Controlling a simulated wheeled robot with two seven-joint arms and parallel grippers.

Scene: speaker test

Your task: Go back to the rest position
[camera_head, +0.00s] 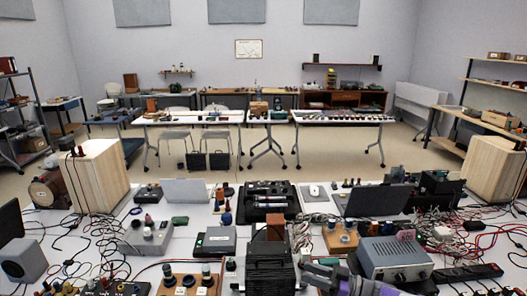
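My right gripper (318,272) shows at the bottom edge, right of the middle, with grey and purple parts. It is low over the near table (205,273), just right of a black finned device (268,270) and left of a grey metal instrument (396,258). Its fingertips are small and crowded by parts around them, so I cannot tell whether it is open or shut, or whether it touches anything. My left gripper is not in view.
The near table is crowded with cables, a wooden speaker box (98,176) at left, another (497,172) at right, a dark laptop (375,201) and a black case (268,202). Cables (480,240) tangle at right. Open floor (225,170) lies beyond, before white tables (345,117).

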